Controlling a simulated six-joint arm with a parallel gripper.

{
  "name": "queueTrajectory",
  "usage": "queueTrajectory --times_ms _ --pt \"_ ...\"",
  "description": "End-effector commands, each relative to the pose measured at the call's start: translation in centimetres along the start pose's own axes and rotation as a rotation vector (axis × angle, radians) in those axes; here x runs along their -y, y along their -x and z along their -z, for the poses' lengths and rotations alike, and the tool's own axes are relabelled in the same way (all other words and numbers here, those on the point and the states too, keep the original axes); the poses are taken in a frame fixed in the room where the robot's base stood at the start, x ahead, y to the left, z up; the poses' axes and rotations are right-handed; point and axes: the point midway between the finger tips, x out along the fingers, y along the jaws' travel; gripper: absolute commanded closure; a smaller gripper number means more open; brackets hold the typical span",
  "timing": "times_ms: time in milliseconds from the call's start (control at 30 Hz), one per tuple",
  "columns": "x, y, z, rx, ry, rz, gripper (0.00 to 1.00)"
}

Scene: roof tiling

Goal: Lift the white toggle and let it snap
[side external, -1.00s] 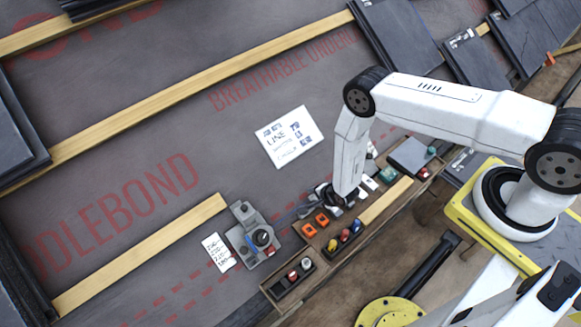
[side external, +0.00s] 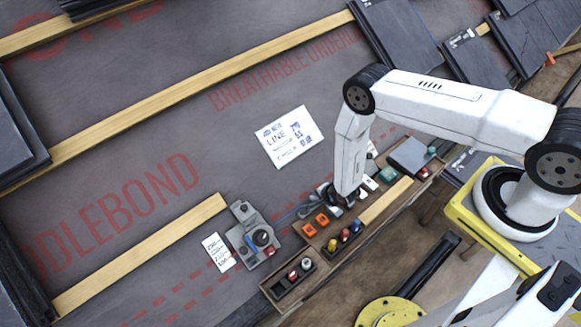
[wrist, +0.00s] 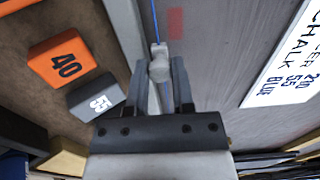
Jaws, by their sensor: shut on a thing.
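My gripper (wrist: 160,85) is shut on the white toggle (wrist: 159,68), a small pale piece held between the two dark fingers in the wrist view. A blue line (wrist: 155,22) runs away from the toggle toward the top of that view. In the side external view my gripper (side external: 338,196) is low over the near edge of the grey roof membrane, beside the wooden tray. The toggle is hidden there by my gripper and wrist. I cannot tell how far the toggle is above the surface.
Beside my gripper, the wooden tray (side external: 372,245) holds orange blocks (side external: 316,224) and several coloured pieces. A grey device with a dark knob (side external: 260,238) lies to the left. A white note card (side external: 289,137) lies on the membrane (side external: 150,150), which is mostly clear beyond.

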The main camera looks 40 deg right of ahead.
Motion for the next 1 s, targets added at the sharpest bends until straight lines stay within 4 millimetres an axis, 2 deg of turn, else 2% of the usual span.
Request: queueTrajectory --times_ms 967,1000 --pt "0.1 3.5 0.0 0.0 0.0 0.001 1.0" --pt "0.0 3.4 0.0 0.0 0.0 0.001 0.57"
